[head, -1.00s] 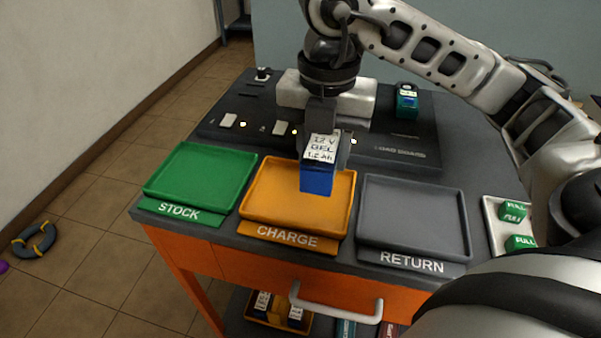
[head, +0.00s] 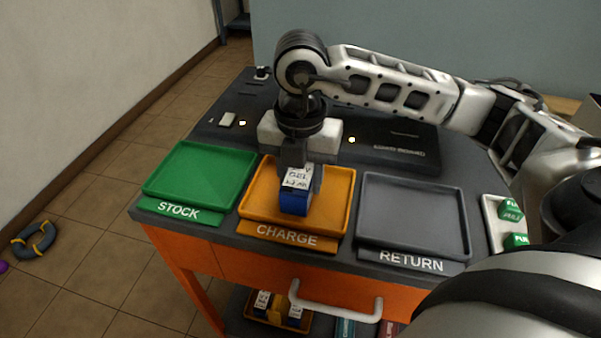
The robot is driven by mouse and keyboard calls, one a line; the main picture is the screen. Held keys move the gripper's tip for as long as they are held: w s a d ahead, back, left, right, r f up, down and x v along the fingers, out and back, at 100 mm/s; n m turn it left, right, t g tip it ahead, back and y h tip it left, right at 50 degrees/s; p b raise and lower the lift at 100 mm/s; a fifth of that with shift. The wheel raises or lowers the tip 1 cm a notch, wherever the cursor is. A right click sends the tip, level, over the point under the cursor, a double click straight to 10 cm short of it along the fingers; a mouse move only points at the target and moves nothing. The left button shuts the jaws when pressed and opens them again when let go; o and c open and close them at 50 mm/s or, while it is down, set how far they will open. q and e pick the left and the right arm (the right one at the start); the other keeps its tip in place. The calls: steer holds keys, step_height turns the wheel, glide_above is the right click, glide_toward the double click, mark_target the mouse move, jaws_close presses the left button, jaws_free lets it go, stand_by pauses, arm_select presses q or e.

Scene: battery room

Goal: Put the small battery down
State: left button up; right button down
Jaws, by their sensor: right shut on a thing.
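The small battery (head: 295,204) is blue with a white handwritten label on top. My right gripper (head: 297,177) is shut on it from above and holds it upright within the outline of the orange CHARGE tray (head: 336,204). I cannot tell whether its base touches the tray floor. The green STOCK tray (head: 200,172) is to the left and the grey RETURN tray (head: 413,215) to the right; both are empty. My left gripper is not in view.
A black load board (head: 405,147) lies behind the trays, partly hidden by my right arm. A pale holder with green FULL tags (head: 511,208) stands at the right. Batteries (head: 262,303) sit on the shelf below. A blue and yellow ring (head: 34,240) lies on the floor.

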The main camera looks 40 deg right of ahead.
steer(key=shift+f, duration=0.15)
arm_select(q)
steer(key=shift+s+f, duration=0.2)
arm_select(e)
steer(key=c, duration=0.9)
jaws_free()
steer(key=shift+o, duration=0.2)
steer(key=shift+r, duration=0.25)
arm_select(q)
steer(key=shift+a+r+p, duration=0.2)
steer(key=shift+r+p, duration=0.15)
steer(key=shift+p, duration=0.55)
arm_select(e)
step_height(320, 180, up, 12)
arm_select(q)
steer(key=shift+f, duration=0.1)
